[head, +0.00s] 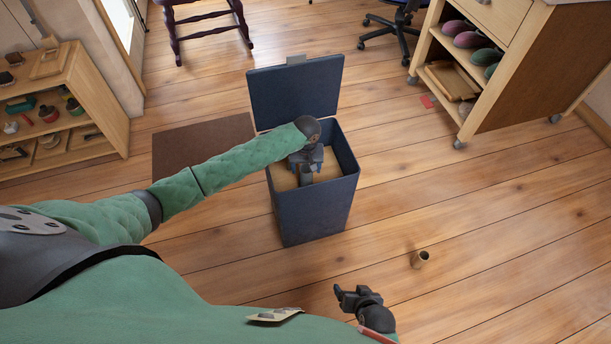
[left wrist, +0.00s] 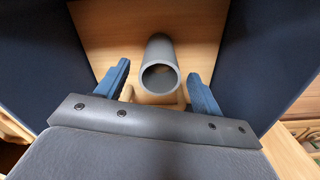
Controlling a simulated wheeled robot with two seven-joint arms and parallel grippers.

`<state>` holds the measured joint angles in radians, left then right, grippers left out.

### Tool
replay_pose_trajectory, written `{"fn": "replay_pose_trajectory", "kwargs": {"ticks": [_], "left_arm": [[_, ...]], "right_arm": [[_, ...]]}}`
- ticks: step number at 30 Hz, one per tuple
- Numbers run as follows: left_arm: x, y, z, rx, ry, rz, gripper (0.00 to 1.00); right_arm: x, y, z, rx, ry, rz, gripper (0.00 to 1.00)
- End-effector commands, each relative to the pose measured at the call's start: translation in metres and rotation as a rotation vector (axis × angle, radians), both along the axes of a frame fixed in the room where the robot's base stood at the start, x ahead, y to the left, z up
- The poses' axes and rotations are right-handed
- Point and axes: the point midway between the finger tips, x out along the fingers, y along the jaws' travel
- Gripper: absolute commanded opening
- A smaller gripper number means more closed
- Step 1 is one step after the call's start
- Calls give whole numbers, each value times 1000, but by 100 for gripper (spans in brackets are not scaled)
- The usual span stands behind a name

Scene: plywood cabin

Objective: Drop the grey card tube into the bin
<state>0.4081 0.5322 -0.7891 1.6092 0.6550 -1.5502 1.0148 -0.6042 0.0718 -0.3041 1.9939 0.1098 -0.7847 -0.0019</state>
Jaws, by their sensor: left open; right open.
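The bin (head: 313,217) is a tall dark blue box on the floor with its lid (head: 296,90) raised at the back. My left gripper (head: 306,167) is over the bin's opening, pointing down into it. In the left wrist view its two blue fingers are wide apart. The grey card tube (left wrist: 160,56) shows between and beyond them, its round open end facing the camera, with gaps on both sides. It lies within the bin's walls; I cannot tell whether it rests on the bottom. My right gripper (head: 350,296) is open and empty, low at the front.
A small tan tube (head: 420,259) stands on the wooden floor right of the bin. A brown mat (head: 190,147) lies left of it. A low shelf (head: 97,105) is at left, a wheeled cabinet (head: 513,75) at right. Floor right of the bin is mostly clear.

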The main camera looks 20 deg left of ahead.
Motion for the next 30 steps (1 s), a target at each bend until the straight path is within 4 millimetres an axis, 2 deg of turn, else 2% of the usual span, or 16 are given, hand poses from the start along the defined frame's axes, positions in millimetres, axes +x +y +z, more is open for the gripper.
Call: {"fn": "replay_pose_trajectory", "kwargs": {"ticks": [5, 15, 19, 30], "left_arm": [[0, 0, 7, -1, -1, 0, 67], [0, 0, 57, -1, -1, -1, 67], [0, 0, 70, -1, 0, -1, 67], [0, 0, 78, 0, 0, 0, 67]], "right_arm": [[0, 0, 1, 0, 1, 0, 76], [2, -1, 9, -1, 3, 1, 76], [2, -1, 10, -2, 5, 2, 76], [2, -1, 11, -3, 9, 3, 76]]}}
